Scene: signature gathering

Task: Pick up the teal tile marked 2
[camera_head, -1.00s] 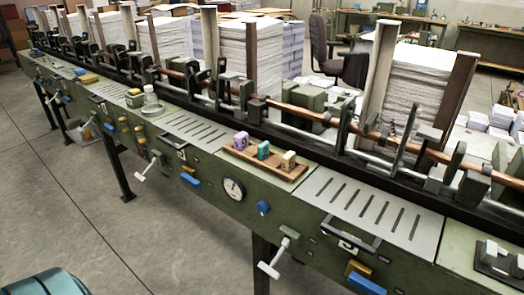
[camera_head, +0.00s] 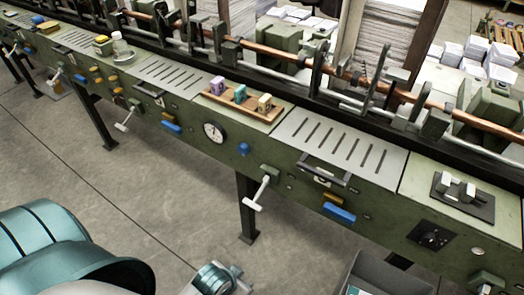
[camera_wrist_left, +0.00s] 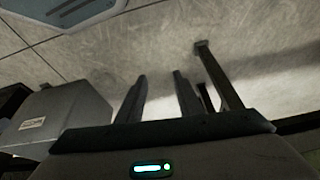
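The teal tile (camera_head: 240,94) stands upright in a small wooden tray (camera_head: 226,103) on the green machine bench. It is between a purple tile (camera_head: 217,84) on its left and a cream tile (camera_head: 264,103) on its right. The marks on the tiles are too small to read surely. My left arm shows at the bottom of the head view, low in front of the bench and well away from the tiles. In the left wrist view my left gripper (camera_wrist_left: 159,88) has its two fingers apart with nothing between them. My right gripper is not in view.
The bench's front edge carries white crank handles (camera_head: 262,190), blue knobs and a dial (camera_head: 213,132). Rods and a copper bar (camera_head: 345,69) run behind the tray. A grey bin (camera_head: 384,272) stands on the floor at the lower right. The floor before the bench is mostly clear.

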